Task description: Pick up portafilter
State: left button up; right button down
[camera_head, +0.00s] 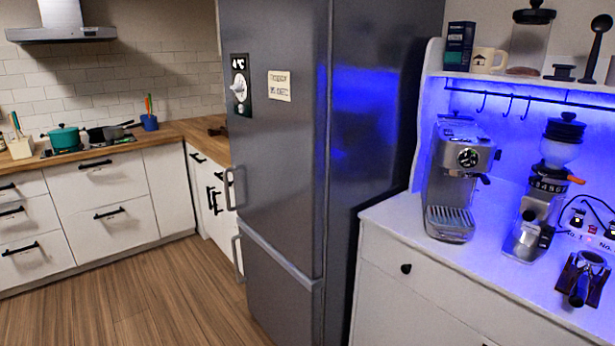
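The portafilter (579,292) lies on the white cabinet top at the far right, with its dark handle toward the front edge. It rests on a dark stand or mat (568,277), and its round metal basket is at the back. The espresso machine (457,175) stands on the same cabinet to the left, with a drip tray (450,218) at its base. No portafilter handle is clearly seen apart from a small dark part at the machine's right side. Neither of my grippers is in view.
A coffee grinder (545,195) stands between the machine and the portafilter. A hook rail (510,96) and a shelf with a mug (488,60) are above. A tall grey fridge (275,140) stands left of the cabinet. Wooden floor (150,305) is free at the left.

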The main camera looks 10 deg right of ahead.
aim_at(578, 294)
jog(key=z, duration=1.9)
